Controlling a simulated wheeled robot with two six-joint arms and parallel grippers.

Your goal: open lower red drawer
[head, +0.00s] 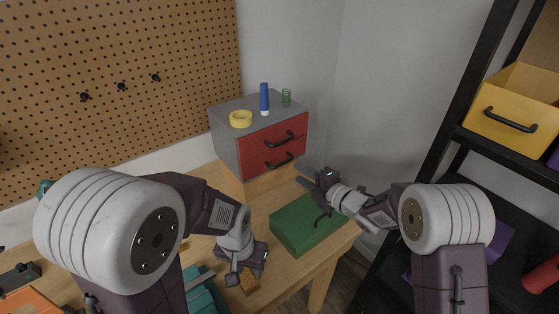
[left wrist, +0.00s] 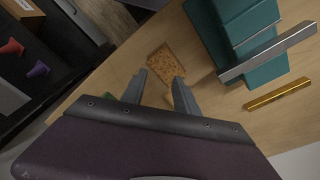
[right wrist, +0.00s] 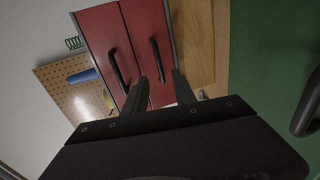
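A grey cabinet (head: 225,140) at the back of the table has an upper red drawer (head: 257,142) and a lower red drawer (head: 255,167), both shut, each with a black handle. In the right wrist view the lower drawer (right wrist: 141,20) is the right-hand one, and its handle (right wrist: 157,60) stands ahead of my fingers. My right gripper (head: 304,177) is open and empty, just in front of and to the right of the lower drawer; its fingers also show in the right wrist view (right wrist: 160,90). My left gripper (left wrist: 157,90) is open and empty above the table.
A green box (head: 292,228) sits on the table below my right gripper.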

